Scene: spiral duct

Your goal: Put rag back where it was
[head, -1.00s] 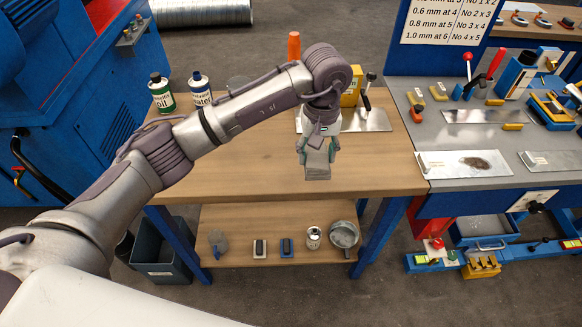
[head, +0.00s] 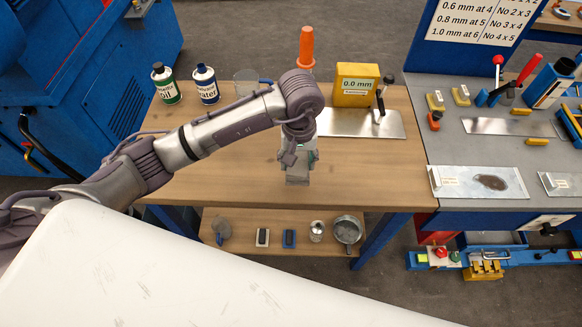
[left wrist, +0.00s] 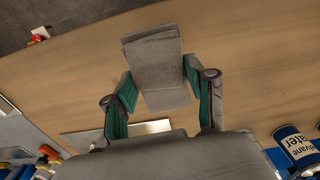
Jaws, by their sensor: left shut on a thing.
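My left gripper (head: 298,160) is over the middle of the wooden table (head: 215,180), pointing down. It is shut on the grey folded rag (head: 297,179), whose lower end shows below the fingers. In the left wrist view the rag (left wrist: 158,70) sits between the two green-padded fingers (left wrist: 160,88), with the wooden tabletop behind it. I cannot tell whether the rag touches the tabletop. My right gripper is not in view.
A metal plate (head: 345,124) lies right of my gripper. Small items sit on the lower shelf (head: 270,222).

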